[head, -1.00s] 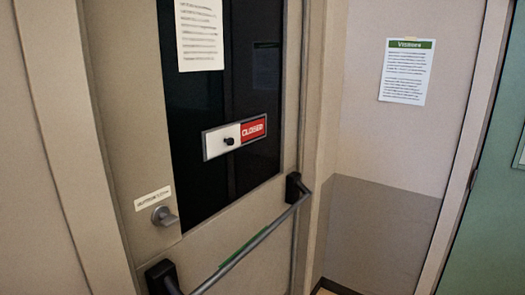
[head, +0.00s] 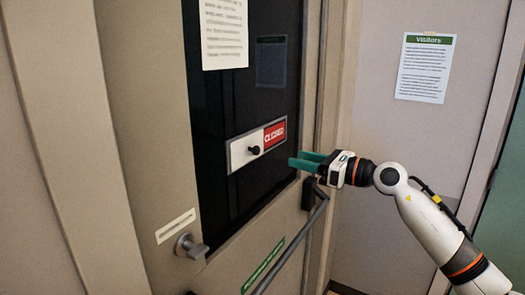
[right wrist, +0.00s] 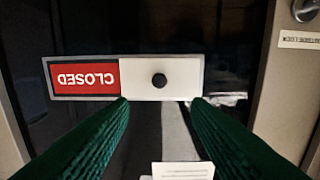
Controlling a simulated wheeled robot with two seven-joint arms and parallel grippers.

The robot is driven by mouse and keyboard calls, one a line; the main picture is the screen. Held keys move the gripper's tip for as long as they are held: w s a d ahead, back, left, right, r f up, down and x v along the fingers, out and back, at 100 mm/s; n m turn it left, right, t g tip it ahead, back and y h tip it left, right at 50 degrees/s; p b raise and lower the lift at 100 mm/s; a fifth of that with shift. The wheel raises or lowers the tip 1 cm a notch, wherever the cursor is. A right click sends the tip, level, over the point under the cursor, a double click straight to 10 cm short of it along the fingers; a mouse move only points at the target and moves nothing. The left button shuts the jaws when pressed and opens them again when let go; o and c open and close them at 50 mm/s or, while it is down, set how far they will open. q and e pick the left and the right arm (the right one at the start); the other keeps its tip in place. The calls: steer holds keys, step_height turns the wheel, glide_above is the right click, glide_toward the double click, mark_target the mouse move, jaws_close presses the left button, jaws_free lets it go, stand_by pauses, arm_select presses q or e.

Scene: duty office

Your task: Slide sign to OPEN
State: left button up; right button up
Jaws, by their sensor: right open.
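The sign (head: 240,154) is a framed bar on the dark door window. Its right part is red and reads CLOSED; its left part is a white slider with a black knob (head: 254,150). My right gripper (head: 297,161) has green fingers and comes in from the right, just right of the red part in the head view. It is open and empty. In the right wrist view the sign (right wrist: 83,78) appears upside down, and the knob (right wrist: 159,81) is beyond the fingertips, lined up between them, apart from them. My left gripper is not in view.
The door has a lever handle (head: 190,246) at lower left and a push bar (head: 292,244) with a black bracket (head: 308,194) below my right gripper. A paper notice (head: 224,34) hangs above the sign. A Visitors sheet (head: 425,68) is on the right wall.

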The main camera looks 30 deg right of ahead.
mark_target(259, 150)
steer(key=p+x, duration=0.5)
steer(key=x, duration=0.6)
steer(key=shift+w+r, duration=0.1)
steer(key=shift+w, duration=0.05)
steer(key=shift+w+a, duration=0.25)
steer(key=shift+w, duration=0.15)
jaws_close()
